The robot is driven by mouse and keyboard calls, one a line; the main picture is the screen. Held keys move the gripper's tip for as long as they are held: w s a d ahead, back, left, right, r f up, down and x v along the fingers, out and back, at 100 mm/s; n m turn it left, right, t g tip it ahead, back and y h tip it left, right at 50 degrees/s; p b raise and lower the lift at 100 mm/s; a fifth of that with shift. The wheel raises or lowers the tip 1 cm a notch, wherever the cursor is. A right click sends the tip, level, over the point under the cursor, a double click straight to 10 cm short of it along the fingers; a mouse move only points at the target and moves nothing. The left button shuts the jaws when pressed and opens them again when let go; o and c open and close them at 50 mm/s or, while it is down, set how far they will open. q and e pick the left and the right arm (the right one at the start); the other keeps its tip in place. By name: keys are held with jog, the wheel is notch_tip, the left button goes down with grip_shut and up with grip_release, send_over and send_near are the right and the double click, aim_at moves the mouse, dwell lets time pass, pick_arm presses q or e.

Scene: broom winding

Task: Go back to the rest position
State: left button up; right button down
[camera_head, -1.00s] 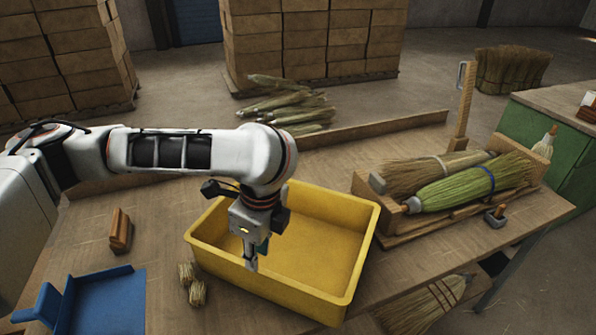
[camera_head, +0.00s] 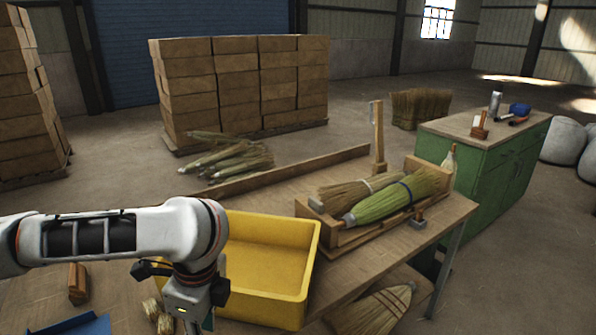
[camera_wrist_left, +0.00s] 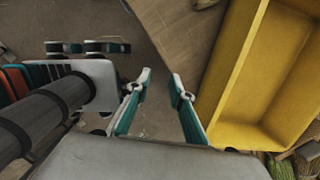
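My left gripper (camera_head: 192,306) hangs at the bottom of the head view, at the left side of the yellow crate (camera_head: 311,262); its fingertips are cut off there. In the left wrist view its two teal-and-white fingers (camera_wrist_left: 160,82) are spread apart with nothing between them. In that view the crate (camera_wrist_left: 224,75) lies to the right of the fingers, apart from them. The visible part of the crate is empty. My right gripper cannot be made out in either view.
A wooden holder (camera_head: 338,238) with a green broom (camera_head: 392,202) and a tan broom (camera_head: 345,191) stands right of the crate. A wooden block (camera_head: 78,283) and a blue tray (camera_head: 85,326) lie at the left. A green cabinet (camera_head: 480,170) stands behind at the right.

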pick_arm(q)
jog(key=w+d+f+n+t+h, duration=0.15)
jog(key=d+f+n+h, duration=0.35)
jog(key=d, duration=0.6)
jog(key=d+f+n+t+h, duration=0.25)
jog(key=d+f+h, duration=0.3)
jog(key=d, duration=0.55)
jog(key=s+a+f+n+t+y, duration=0.3)
jog(key=a+f, duration=0.6)
jog(key=a, duration=0.3)
jog(key=s+a+f+n+t+y, duration=0.3)
jog(key=s+a+f+n, duration=0.2)
jog(key=a+f, duration=0.4)
jog(key=s+a, duration=0.1)
jog(key=a, duration=0.3)
jog(key=shift+s+f+y, duration=0.2)
jog(key=shift+f+y, duration=0.05)
jog(key=shift+y, duration=0.1)
jog(key=shift+a+n, duration=0.1)
jog(key=shift+n, duration=0.15)
